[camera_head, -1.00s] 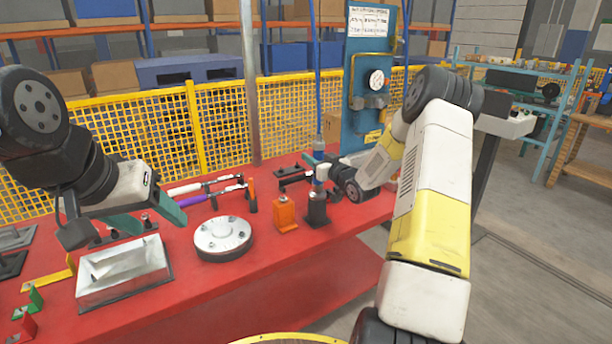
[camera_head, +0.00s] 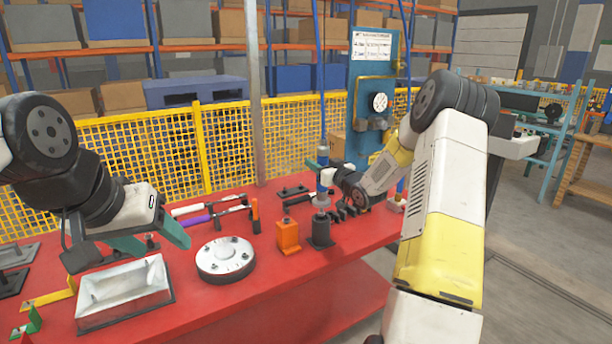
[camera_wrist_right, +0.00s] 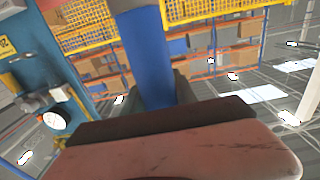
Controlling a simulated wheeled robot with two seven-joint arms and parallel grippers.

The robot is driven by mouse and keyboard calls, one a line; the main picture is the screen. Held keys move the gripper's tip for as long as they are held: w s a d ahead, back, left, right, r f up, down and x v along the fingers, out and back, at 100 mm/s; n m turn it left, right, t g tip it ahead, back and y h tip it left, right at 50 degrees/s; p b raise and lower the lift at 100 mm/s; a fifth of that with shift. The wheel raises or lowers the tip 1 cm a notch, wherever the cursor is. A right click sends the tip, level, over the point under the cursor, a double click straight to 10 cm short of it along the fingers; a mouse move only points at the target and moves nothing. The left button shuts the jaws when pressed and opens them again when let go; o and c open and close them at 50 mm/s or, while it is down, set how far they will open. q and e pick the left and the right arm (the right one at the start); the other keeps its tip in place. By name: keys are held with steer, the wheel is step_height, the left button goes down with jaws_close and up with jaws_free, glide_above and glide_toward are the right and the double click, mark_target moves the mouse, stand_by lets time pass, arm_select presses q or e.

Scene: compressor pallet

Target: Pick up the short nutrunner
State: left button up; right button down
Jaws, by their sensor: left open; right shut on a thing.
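My left gripper (camera_head: 151,241) is open and empty above the table's left part, behind the silver tray.
An orange block (camera_head: 288,236) stands left of the black holder. A round silver flange (camera_head: 225,258), a silver tray (camera_head: 124,294) and long-handled tools (camera_head: 212,211) lie further left. A blue panel post (camera_head: 374,90) and yellow mesh fence (camera_head: 225,150) stand behind.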

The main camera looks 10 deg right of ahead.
step_height(320, 180, up, 13)
stand_by(0.3)
steer(key=shift+a+f, duration=0.1)
steer(key=shift+f, duration=0.05)
stand_by(1.6)
